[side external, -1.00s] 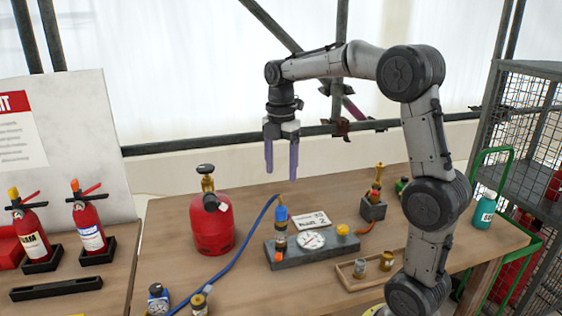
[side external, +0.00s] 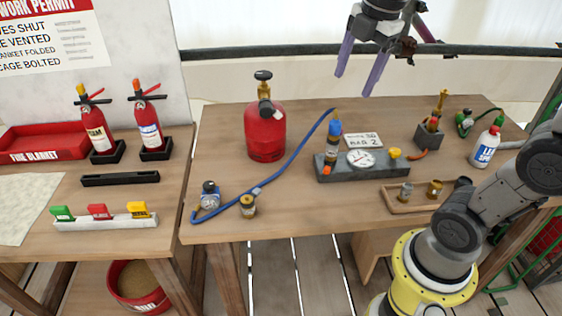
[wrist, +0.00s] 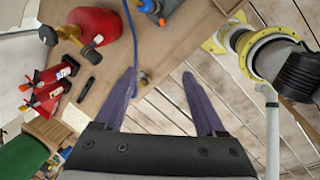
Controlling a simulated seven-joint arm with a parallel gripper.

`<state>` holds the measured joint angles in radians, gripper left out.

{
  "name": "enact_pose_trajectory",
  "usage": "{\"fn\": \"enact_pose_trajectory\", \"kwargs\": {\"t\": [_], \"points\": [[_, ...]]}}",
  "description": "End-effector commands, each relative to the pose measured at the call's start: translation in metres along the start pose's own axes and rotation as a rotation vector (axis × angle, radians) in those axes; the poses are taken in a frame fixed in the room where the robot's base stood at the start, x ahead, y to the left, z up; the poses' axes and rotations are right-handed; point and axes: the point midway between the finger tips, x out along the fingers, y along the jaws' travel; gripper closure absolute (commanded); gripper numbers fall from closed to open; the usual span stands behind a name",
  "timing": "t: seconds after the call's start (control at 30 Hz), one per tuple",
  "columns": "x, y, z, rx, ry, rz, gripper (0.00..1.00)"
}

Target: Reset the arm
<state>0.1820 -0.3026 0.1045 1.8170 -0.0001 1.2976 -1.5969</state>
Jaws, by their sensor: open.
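My gripper (side external: 352,85) hangs in the air above the back of the wooden workbench (side external: 225,170). Its two purple fingers are apart, pointing down, with nothing between them. In the wrist view my gripper (wrist: 158,73) is also open and empty, over the bench edge and the plank floor. A red gas cylinder (side external: 266,135) with a brass valve stands upright, left of my gripper. A blue hose (side external: 295,155) curves across the bench. A grey block (side external: 375,168) holds a round gauge (side external: 361,158) and a blue-topped torch-like fitting (side external: 333,145).
Two red fire extinguishers (side external: 95,125) (side external: 148,125) stand on the left bench, with a red tray (side external: 45,143) and coloured tags (side external: 100,215) nearby. A white bottle (side external: 486,148) and a wooden tray (side external: 415,206) are at right. The bench front is partly clear.

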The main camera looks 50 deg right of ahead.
Motion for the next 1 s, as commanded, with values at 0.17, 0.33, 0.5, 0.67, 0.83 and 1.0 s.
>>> {"fn": "enact_pose_trajectory", "kwargs": {"t": [0.17, 0.33, 0.5, 0.67, 0.83, 1.0], "points": [[0.003, -0.065, -0.024, 0.3, 0.05, 0.116, 0.27], [0.023, -0.107, -0.032, 0.644, 0.124, 0.17, 0.27], [0.049, -0.133, -0.033, 1.004, 0.19, 0.177, 0.27], [0.065, -0.137, -0.033, 1.27, 0.221, 0.159, 0.27], [0.063, -0.133, -0.033, 1.401, 0.251, 0.161, 0.27], [0.063, -0.133, -0.033, 1.419, 0.253, 0.159, 0.27]]}}
